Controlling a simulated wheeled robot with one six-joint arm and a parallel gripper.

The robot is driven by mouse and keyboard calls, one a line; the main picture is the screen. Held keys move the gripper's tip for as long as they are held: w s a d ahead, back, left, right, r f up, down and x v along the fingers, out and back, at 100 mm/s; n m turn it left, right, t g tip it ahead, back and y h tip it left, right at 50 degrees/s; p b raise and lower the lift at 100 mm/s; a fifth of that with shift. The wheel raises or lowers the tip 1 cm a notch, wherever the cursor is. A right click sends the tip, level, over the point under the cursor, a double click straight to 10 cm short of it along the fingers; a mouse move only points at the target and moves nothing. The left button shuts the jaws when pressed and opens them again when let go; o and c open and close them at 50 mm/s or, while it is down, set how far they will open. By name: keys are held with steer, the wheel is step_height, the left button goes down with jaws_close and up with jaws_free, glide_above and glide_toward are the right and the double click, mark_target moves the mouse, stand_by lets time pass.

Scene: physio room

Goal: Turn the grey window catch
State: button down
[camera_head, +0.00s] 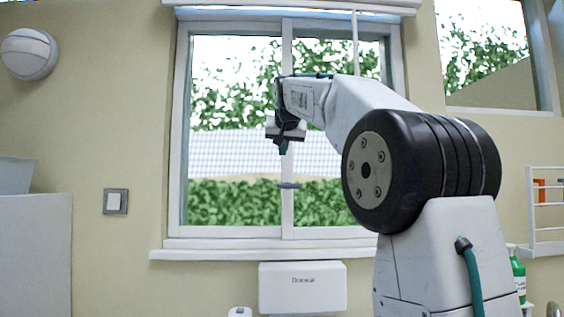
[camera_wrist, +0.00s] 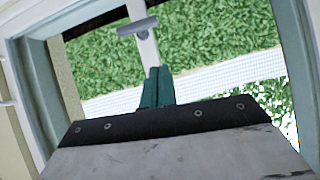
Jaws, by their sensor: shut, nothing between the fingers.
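The grey window catch (camera_head: 288,185) is a short bar on the window's middle upright, lying about level in the head view. In the wrist view the catch (camera_wrist: 138,27) lies across the white upright near the top, slightly tilted. My gripper (camera_head: 283,148) points down in front of the upright, above the catch and apart from it. Its green fingers (camera_wrist: 158,86) are together and empty. A strip of white upright shows between the fingertips and the catch in the wrist view.
The white window frame (camera_head: 180,140) surrounds the panes, with a sill (camera_head: 200,252) below. A white dispenser (camera_head: 302,287) hangs under the sill. A light switch (camera_head: 115,201) is on the left wall. A white rack (camera_head: 545,248) and green bottle (camera_head: 518,270) are at right.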

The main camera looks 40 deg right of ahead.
steer(key=shift+v, duration=1.1)
steer(key=s+a+f+n+g+y, duration=0.1)
steer(key=s+a+f, duration=0.2)
steer(key=f, duration=0.4)
steer(key=s+a+f+n+g+y, duration=0.1)
steer(key=s+a+f+g, duration=0.15)
steer(key=f, duration=0.45)
steer(key=s+a+f+n+g+y, duration=0.1)
steer(key=s+a+f, duration=0.2)
steer(key=f, duration=0.4)
steer(key=s+a+f+n+g+y, duration=0.1)
steer(key=s+a+f, duration=0.4)
steer(key=s+f, duration=0.3)
steer(key=s+a+f+n+g+y, duration=0.1)
steer(key=s+a+f, duration=0.4)
steer(key=s+f, duration=0.3)
steer(key=s+a+f+n+g, duration=0.1)
steer(key=s+a+f, duration=0.5)
steer(key=s, duration=0.7)
step_height(320, 180, down, 2)
steer(key=shift+s+n+g+y, duration=0.2)
steer(key=shift+n+g+y, duration=0.2)
steer(key=shift+n, duration=0.2)
